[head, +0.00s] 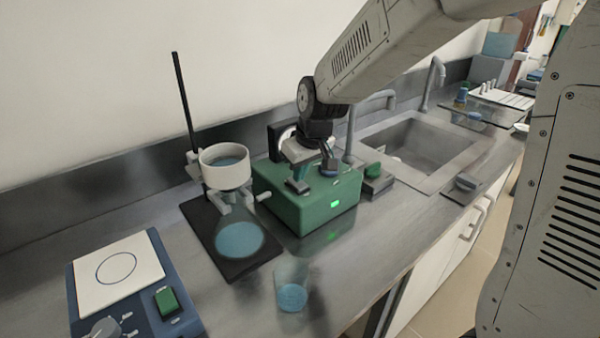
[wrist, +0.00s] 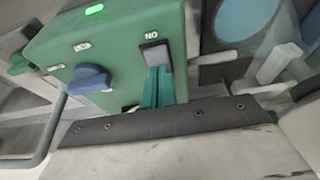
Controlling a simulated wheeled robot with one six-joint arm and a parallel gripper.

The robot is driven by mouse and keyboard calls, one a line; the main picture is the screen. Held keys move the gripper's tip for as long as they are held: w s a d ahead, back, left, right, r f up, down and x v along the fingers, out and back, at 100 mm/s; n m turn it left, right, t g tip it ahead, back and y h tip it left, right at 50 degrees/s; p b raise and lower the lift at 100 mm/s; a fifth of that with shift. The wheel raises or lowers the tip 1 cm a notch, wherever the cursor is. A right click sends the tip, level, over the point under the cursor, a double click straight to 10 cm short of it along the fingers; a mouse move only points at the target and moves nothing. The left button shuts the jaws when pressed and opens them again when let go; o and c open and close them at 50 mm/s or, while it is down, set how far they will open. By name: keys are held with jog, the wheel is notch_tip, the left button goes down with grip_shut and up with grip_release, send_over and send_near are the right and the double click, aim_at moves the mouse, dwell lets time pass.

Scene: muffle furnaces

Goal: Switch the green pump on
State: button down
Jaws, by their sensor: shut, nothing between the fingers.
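The green pump (head: 310,212) stands on the metal counter, and its green body (wrist: 120,35) fills much of the wrist view. A small green light on it glows (head: 334,204), also seen in the wrist view (wrist: 94,9). The wrist view shows a grey switch (wrist: 155,55) with an ON label that appears upside down, and a blue knob (wrist: 88,79). My gripper (head: 298,186) is over the pump's top. Its shut, empty green fingers (wrist: 158,85) reach the switch's edge; I cannot tell whether they touch it.
Left of the pump is a stand with a white funnel (head: 225,168) over a flask of blue liquid (head: 240,237). A beaker (head: 291,290) stands in front. A hotplate stirrer (head: 118,270) is at the lower left. A sink (head: 420,150) is to the right.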

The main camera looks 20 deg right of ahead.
jog(key=v, duration=0.7)
jog(key=shift+r, duration=0.35)
jog(key=shift+s, duration=0.1)
